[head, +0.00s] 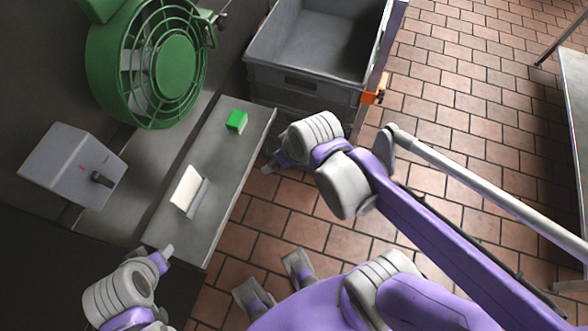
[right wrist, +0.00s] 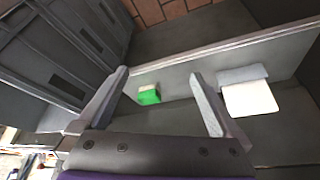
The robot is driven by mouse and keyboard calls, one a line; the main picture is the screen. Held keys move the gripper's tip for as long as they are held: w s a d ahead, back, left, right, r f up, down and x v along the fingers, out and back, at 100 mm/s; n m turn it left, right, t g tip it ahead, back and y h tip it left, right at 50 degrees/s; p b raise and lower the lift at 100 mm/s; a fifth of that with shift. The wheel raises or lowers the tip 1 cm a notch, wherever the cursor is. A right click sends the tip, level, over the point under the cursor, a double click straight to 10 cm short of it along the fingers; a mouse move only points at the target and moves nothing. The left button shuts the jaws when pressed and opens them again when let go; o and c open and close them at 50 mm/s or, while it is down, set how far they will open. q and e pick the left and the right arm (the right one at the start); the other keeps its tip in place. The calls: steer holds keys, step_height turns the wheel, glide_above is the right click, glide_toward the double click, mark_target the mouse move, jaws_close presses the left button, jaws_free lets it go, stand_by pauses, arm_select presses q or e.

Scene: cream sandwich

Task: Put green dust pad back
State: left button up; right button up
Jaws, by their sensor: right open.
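The green dust pad (head: 236,122), a small block with a paler side, lies on the grey shelf (head: 222,155) near its far end. In the right wrist view the pad (right wrist: 149,97) shows between and beyond the two fingers. My right gripper (head: 272,161) is beside the shelf's right edge, apart from the pad. In its wrist view the right gripper (right wrist: 158,76) is open and empty. My left gripper (head: 167,252) is at the near end of the shelf, away from the pad; its jaw opening cannot be made out.
A white pad with a grey part (head: 187,190) lies on the shelf's near half. A green fan (head: 175,62) and a grey box with a knob (head: 72,163) stand to the left. Stacked grey crates (head: 300,82) stand beyond the shelf. Open tiled floor (head: 450,110) lies to the right.

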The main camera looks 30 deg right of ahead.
steer(key=shift+m+h, duration=0.5)
steer(key=shift+m, duration=0.4)
steer(key=s, duration=0.1)
steer(key=s+f, duration=0.1)
steer(key=s, duration=0.3)
steer(key=shift+d+f, duration=0.35)
steer(key=shift+f, duration=0.05)
steer(key=shift+c, duration=0.3)
stand_by(0.7)
